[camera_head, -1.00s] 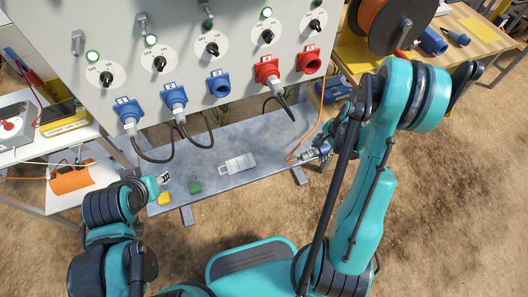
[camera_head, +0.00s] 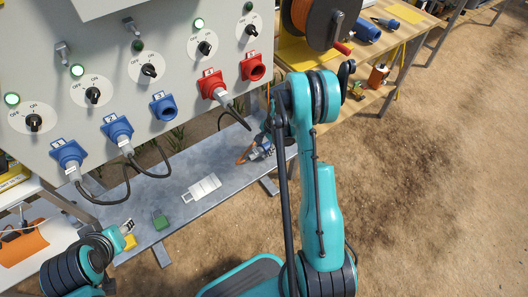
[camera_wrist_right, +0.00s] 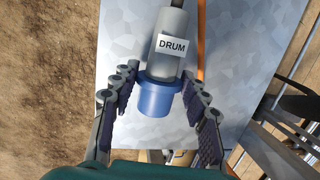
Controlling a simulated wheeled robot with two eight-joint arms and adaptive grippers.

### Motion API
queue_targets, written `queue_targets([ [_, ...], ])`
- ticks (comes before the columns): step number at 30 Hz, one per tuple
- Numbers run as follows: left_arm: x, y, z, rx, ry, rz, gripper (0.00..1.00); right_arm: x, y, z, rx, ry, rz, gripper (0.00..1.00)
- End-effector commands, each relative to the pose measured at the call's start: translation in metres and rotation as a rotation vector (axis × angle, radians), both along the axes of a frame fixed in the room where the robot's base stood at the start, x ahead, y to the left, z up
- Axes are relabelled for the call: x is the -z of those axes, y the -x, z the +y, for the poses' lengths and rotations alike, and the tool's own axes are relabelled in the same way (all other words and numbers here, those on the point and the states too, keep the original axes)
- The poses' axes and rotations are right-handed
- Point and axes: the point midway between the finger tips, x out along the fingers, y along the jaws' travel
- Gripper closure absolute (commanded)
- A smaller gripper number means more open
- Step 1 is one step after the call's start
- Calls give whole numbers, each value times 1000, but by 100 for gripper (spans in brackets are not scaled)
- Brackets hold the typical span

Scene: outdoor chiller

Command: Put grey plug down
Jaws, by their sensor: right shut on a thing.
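The grey plug (camera_wrist_right: 170,50) has a blue front collar and a white DRUM label. My right gripper (camera_wrist_right: 160,83) is shut on it, with one finger on each side near the blue collar. In the head view the right gripper (camera_head: 262,150) is at the right end of the grey metal shelf (camera_head: 225,163), partly hidden by my arm. In the wrist view the shelf surface lies behind the plug; I cannot tell if they touch. My left gripper (camera_head: 127,227) is near the shelf's left end, beside a yellow piece (camera_head: 130,242); its opening is too small to judge.
A panel (camera_head: 120,75) with blue and red sockets stands behind the shelf; several have plugs with dark cables. A white flat object (camera_head: 202,188) and a green piece (camera_head: 161,221) lie on the shelf. An orange cable (camera_head: 246,153) runs beside the right gripper. A wooden table holds a cable reel (camera_head: 318,20).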

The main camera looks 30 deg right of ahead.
Motion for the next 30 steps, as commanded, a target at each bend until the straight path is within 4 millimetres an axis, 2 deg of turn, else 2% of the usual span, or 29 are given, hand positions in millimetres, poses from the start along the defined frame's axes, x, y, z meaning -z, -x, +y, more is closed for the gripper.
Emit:
queue_targets([
  [1,8,0,0,0,0,0,60,12,0,0,0,0,0,89],
  [3,10,0,0,0,0,0,60,16,0,0,0,0,0,89],
  [13,8,0,0,0,0,0,60,17,0,0,0,0,0,89],
  [14,8,0,0,0,0,0,60,17,0,0,0,0,0,50],
  [15,8,0,0,0,0,0,60,17,0,0,0,0,0,39],
  [16,8,0,0,0,0,0,60,17,0,0,0,0,0,34],
  [26,8,0,0,0,0,0,60,14,0,0,0,0,0,34],
  [30,0,0,0,0,0,0,60,-3,2,-3,0,0,0,34],
])
